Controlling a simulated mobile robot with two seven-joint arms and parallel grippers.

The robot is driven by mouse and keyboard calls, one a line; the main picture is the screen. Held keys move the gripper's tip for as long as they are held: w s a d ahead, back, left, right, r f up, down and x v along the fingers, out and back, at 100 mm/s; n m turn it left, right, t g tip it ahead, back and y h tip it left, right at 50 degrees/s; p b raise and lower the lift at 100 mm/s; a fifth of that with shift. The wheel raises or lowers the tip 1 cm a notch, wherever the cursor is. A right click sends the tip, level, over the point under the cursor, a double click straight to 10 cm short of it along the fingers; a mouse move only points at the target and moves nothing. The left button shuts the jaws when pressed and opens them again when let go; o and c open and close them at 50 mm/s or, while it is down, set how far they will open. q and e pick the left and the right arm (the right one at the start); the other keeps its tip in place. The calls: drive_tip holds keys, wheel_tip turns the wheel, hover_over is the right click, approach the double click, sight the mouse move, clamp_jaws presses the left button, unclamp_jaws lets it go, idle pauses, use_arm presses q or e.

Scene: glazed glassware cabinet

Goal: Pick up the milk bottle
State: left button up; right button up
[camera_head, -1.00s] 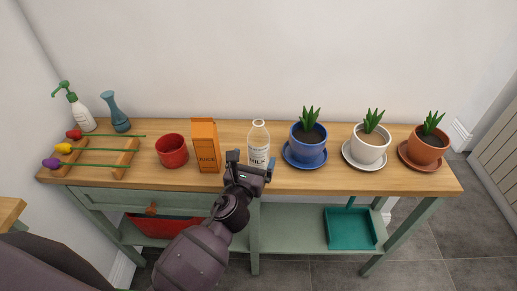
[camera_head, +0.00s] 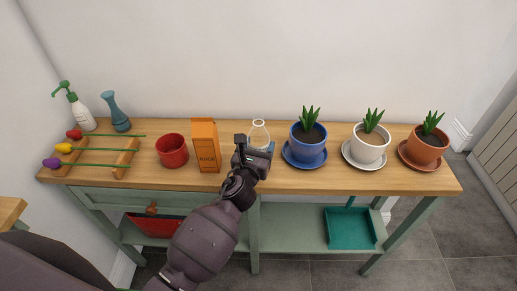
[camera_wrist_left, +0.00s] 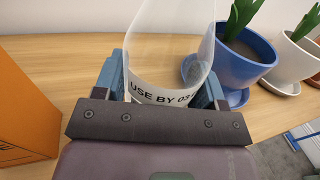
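The clear milk bottle (camera_head: 258,128) stands upright on the wooden table top, between the orange rice box and the blue pot. My left gripper (camera_head: 255,145) is at the bottle, in front of its lower part and hiding its label. In the left wrist view the bottle (camera_wrist_left: 160,55) is between the two blue fingers, one on each side, and "USE BY" lettering shows on it. The fingers are wide apart; I see no clear sign that they squeeze it. My right gripper is in neither view.
The rice box (camera_head: 206,146) stands close left of my gripper, with a red pot (camera_head: 172,151) beyond it. The blue plant pot (camera_head: 308,139) on its saucer is close on the right. A white wall (camera_head: 260,60) rises behind the table (camera_head: 330,178).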

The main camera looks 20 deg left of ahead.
use_arm(q)
drive_tip(key=c, duration=0.5)
drive_tip(key=shift+c, duration=0.9)
drive_tip(key=shift+r, duration=0.15)
